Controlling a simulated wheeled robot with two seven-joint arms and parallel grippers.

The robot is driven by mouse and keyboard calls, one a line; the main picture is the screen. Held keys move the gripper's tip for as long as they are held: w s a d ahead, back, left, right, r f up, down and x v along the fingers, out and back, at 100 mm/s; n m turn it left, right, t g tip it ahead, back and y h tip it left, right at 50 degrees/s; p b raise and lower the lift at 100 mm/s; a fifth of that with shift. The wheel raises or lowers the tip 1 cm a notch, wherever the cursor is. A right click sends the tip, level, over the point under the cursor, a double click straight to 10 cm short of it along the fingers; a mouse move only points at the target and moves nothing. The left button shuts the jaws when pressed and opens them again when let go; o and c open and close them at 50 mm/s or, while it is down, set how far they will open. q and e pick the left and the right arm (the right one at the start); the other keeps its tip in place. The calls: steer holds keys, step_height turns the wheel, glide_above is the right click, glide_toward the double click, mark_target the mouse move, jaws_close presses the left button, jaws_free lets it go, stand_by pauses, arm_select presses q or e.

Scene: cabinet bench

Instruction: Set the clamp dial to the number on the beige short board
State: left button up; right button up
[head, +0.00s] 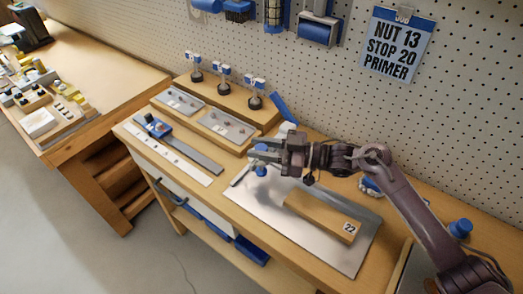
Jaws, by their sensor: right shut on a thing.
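The beige short board (318,216) lies on a grey metal plate and carries a white tag with the number 22 (349,227). My right gripper (262,155) reaches in from the right over the far left part of the plate. It is shut on a small blue part, mostly hidden between its fingers, that looks like a dial. Another blue piece (261,171) shows just below the fingers. I cannot read any dial setting. My left gripper is out of view.
The metal plate (325,256) lies on the wooden bench. A ruler-like strip and small fixtures (228,127) stand to the left. A sign (394,48) on the pegboard reads NUT 13, STOP 20, PRIMER. A second bench is at far left.

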stand_by(0.3)
steer(key=o, duration=0.9)
steer(key=shift+o, duration=0.2)
steer(key=s+d+b, duration=0.1)
steer(key=d+b, duration=0.1)
steer(key=d, duration=0.5)
steer(key=shift+s+d, duration=0.2)
steer(key=shift+d, duration=0.1)
steer(key=shift+r, duration=0.15)
